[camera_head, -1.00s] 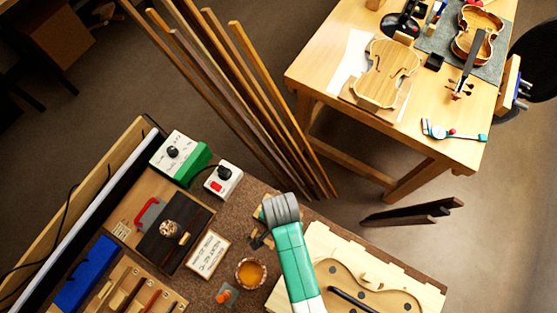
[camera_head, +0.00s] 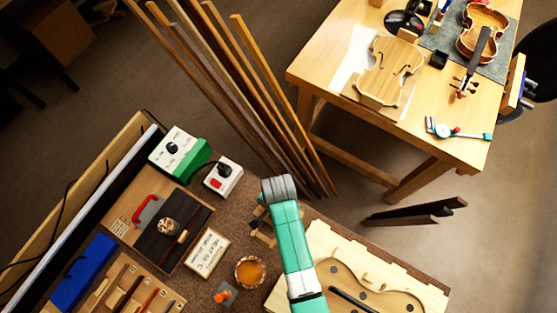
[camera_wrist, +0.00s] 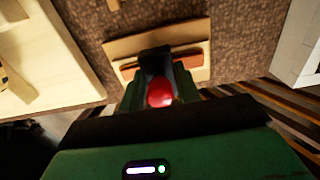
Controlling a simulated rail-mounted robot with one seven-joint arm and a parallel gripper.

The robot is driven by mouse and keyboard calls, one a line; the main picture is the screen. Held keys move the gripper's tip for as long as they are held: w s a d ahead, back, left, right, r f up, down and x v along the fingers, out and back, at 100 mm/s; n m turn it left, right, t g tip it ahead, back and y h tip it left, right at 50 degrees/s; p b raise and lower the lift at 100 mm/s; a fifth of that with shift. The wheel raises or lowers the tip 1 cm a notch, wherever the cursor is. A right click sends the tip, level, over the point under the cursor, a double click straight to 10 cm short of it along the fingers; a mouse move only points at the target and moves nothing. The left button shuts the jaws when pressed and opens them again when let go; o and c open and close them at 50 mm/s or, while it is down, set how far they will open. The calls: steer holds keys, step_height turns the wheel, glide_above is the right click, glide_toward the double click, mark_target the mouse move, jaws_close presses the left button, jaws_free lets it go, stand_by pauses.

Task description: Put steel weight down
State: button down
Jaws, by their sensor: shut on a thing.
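In the wrist view my gripper (camera_wrist: 160,98) is shut on a dark piece with a rounded red top (camera_wrist: 160,92), which I take to be the steel weight. The dark part (camera_wrist: 155,62) of it extends past the fingers. It is over or against a light wooden piece (camera_wrist: 120,47) with a brown strip (camera_wrist: 190,60); contact cannot be told. In the head view my green and grey arm hides the gripper and the held weight. The small wooden piece (camera_head: 262,238) partly shows beside the arm.
On the brown bench top (camera_head: 195,274) are an amber pot (camera_head: 250,271), a label card (camera_head: 208,252), a switch box (camera_head: 223,178) and a small orange-topped item (camera_head: 223,296) left of my arm. A pale violin mould (camera_head: 325,240) lies to the right. Tall wooden strips (camera_head: 270,120) stand behind.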

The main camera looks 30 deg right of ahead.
steer(key=c, duration=1)
jaws_free()
steer(key=shift+r, duration=0.1)
step_height(320, 180, up, 12)
steer(key=p, duration=0.2)
steer(key=shift+p, duration=0.35)
steer(key=shift+w, duration=0.1)
